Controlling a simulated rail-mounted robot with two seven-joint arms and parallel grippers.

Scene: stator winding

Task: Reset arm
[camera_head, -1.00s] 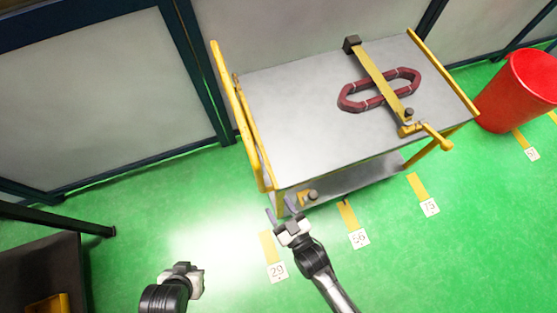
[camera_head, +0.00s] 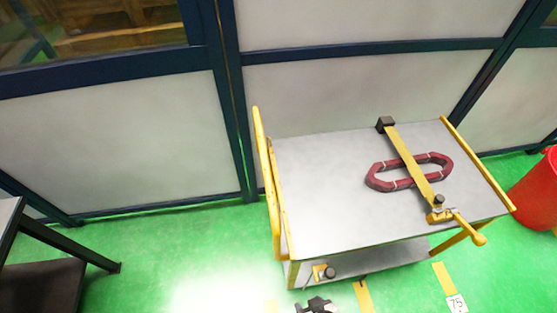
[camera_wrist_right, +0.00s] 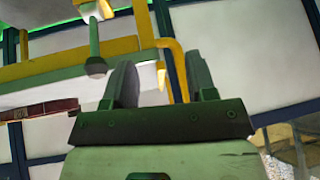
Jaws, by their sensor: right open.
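My right gripper (camera_head: 317,304) is at the bottom edge of the head view, in front of the cart's front left corner, and mostly cut off. In the right wrist view its two fingers (camera_wrist_right: 162,82) stand apart with nothing between them. My left gripper is in neither current view. The grey-topped cart (camera_head: 325,200) holds a dark red oblong coil (camera_head: 381,184), with a yellow clamp bar (camera_head: 408,164) lying across it. Part of a dark red piece shows at the left of the wrist view (camera_wrist_right: 38,112).
A yellow rail (camera_head: 270,190) rises at the cart's left end. A red bin (camera_head: 538,190) stands right of the cart. Wall panels (camera_head: 140,145) run behind it. A dark table (camera_head: 45,285) is at lower left, with open green floor (camera_head: 160,255) between it and the cart.

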